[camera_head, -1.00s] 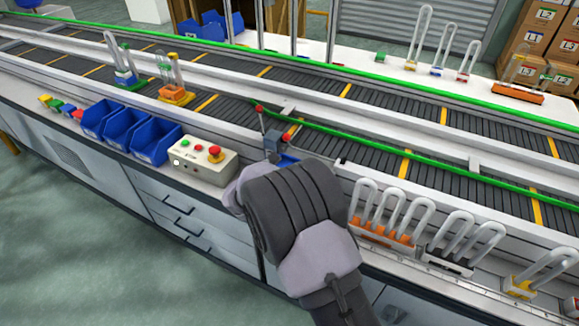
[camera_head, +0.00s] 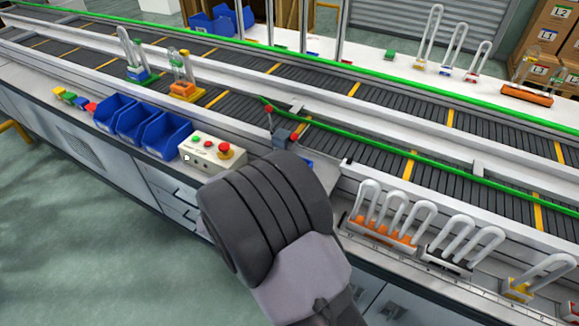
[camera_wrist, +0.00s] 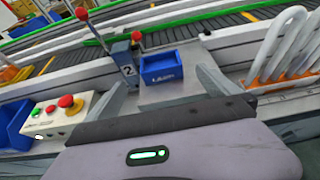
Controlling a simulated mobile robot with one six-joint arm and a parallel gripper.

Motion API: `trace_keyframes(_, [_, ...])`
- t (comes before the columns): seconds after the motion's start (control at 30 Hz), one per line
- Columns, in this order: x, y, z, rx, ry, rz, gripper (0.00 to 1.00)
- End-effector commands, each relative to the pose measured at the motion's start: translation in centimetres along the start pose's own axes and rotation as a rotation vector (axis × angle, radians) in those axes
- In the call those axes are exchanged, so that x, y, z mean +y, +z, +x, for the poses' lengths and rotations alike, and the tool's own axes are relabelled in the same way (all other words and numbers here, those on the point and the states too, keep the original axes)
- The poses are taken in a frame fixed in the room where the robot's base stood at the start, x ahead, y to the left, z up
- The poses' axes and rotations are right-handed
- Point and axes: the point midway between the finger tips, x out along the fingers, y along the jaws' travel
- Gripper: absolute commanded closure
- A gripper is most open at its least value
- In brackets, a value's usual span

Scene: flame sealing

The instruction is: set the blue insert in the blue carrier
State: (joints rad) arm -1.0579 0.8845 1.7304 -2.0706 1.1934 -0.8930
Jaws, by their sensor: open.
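A blue open-topped box (camera_wrist: 162,68) with white lettering sits on the counter beside the grey post marked 2 (camera_wrist: 124,60); I cannot tell whether it is the carrier. My gripper (camera_wrist: 162,84) is open and empty, its two fingers apart with the box ahead between them, not gripped. In the head view my wrist hides the fingers and most of the box; only a blue edge (camera_head: 309,163) shows. A small blue block (camera_head: 80,102), possibly the insert, lies among coloured blocks at the far left of the counter.
A button box with a red knob (camera_head: 213,152) and blue bins (camera_head: 165,135) stand left of my gripper. An orange rack of white loops (camera_head: 385,231) stands to the right. A red-knobbed lever (camera_wrist: 82,15) rises by the post. The conveyor (camera_head: 330,110) runs behind.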

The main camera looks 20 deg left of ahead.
Motion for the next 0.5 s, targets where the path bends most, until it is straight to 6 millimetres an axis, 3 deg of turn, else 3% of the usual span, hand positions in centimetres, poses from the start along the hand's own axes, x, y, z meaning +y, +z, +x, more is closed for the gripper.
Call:
trace_keyframes(0.17, [-0.3,0.1,-0.5,0.001,-0.006,0.007,0.00])
trace_keyframes(0.27, [-4.0,2.9,0.1,0.027,-0.096,0.143,0.00])
trace_keyframes(0.37, [-14.5,8.3,-0.3,0.087,-0.338,0.534,0.00])
trace_keyframes(0.4, [-19.9,10.0,-1.6,0.111,-0.465,0.755,0.00])
trace_keyframes(0.43, [-24.0,10.9,-3.1,0.124,-0.566,0.941,0.00])
trace_keyframes(0.5, [-32.3,11.7,-8.2,0.138,-0.793,1.419,0.00])
